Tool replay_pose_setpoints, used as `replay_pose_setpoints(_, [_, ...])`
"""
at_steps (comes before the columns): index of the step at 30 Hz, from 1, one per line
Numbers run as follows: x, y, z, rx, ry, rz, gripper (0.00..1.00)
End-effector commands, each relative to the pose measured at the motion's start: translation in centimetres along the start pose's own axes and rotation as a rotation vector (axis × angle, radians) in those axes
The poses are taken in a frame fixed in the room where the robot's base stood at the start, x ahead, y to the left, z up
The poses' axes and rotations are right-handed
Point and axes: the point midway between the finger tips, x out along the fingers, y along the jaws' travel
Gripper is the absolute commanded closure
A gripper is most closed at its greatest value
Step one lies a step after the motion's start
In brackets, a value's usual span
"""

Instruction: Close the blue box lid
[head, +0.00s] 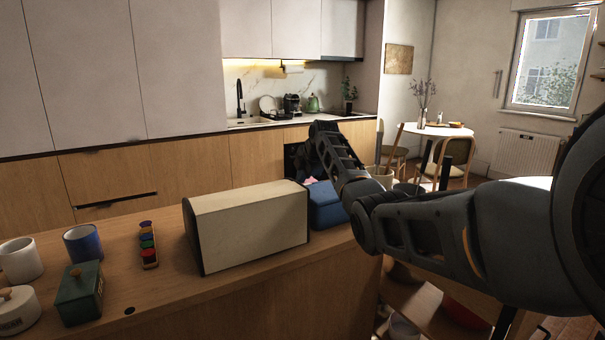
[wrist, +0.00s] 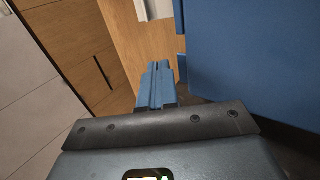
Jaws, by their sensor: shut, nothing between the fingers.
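The blue box (head: 325,205) stands on the wooden counter, right of the cream bread-box-like container and partly hidden behind my arm. In the head view I cannot tell how far its lid is open. In the wrist view a large blue panel (wrist: 255,55) of the box fills the upper right, close to my gripper; I cannot tell whether it is lid or wall. My gripper (wrist: 159,84) has its blue fingers together and empty, just left of that panel. In the head view my fingertips are hidden behind my arm and the box.
The cream container (head: 250,228) stands close beside the blue box. Further left are a row of coloured pieces (head: 148,245), a green box (head: 80,293), a blue mug (head: 83,244) and a white mug (head: 20,260). A round table (head: 440,131) with chairs stands behind.

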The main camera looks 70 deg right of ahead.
Motion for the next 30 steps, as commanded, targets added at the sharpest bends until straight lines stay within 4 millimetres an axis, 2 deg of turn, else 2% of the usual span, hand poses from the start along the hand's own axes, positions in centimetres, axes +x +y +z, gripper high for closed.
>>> replay_pose_setpoints(7, [0.8, -0.6, 0.0, 0.000, 0.000, 0.000, 1.00])
replay_pose_setpoints(22, [0.9, -0.7, 0.0, 0.000, 0.000, 0.000, 1.00])
replay_pose_setpoints(26, [0.6, -0.3, -0.3, -0.001, 0.001, 0.001, 1.00])
replay_pose_setpoints(30, [-0.3, 0.8, -1.5, -0.004, 0.002, 0.001, 1.00])
